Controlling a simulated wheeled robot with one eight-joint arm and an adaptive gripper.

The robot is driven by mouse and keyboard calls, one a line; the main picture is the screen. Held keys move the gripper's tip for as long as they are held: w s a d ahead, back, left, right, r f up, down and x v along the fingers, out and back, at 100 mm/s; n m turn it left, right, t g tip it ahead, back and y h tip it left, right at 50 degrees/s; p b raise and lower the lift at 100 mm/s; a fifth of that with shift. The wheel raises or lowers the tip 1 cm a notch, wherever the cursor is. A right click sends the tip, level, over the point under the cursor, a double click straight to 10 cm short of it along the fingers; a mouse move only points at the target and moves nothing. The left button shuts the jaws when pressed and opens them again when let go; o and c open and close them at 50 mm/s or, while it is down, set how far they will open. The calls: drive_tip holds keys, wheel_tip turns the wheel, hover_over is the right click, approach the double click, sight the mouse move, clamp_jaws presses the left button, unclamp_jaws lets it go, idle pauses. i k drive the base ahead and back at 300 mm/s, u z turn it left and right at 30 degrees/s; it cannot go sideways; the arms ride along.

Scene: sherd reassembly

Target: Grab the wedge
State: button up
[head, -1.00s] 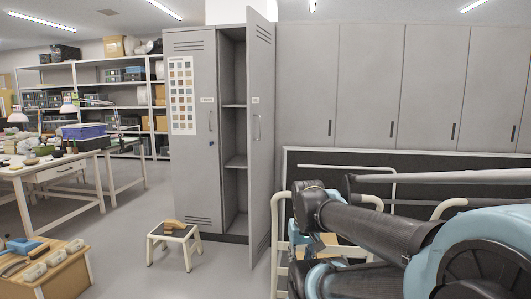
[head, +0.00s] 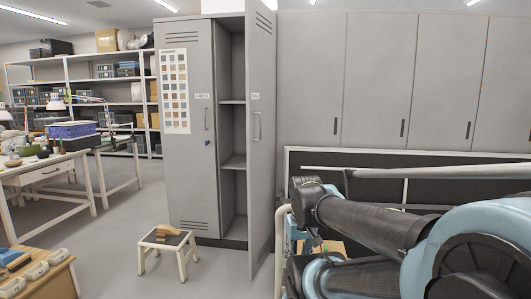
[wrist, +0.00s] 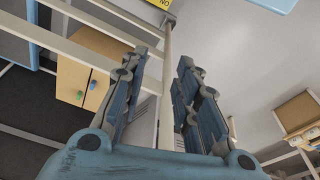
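A tan wooden piece that looks like the wedge (head: 170,230) lies on top of a small step stool (head: 163,243) in the head view, in front of the grey locker. Its exact shape is hard to make out at this size. My gripper (wrist: 163,58) shows in the wrist view with its two fingers spread apart and nothing between them. The gripper is well away from the stool, on my right side. I cannot make out the wedge in the wrist view.
The locker door (head: 261,140) stands open behind the stool, to its right. A wooden stand with pale objects (head: 45,275) is at the lower left. A worktable (head: 45,172) stands further left. The floor around the stool looks clear. A wooden cabinet (wrist: 86,72) is near my gripper.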

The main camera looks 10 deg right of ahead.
sight(168, 229)
drive_tip(key=u, duration=0.15)
drive_tip(key=k, duration=0.85)
drive_tip(key=u, duration=0.95)
drive_tip(key=k, duration=0.85)
drive_tip(key=u, duration=0.85)
drive_tip(key=i, duration=2.2)
drive_tip(key=z, duration=0.85)
drive_tip(key=i, duration=1.3)
drive_tip(key=z, duration=0.5)
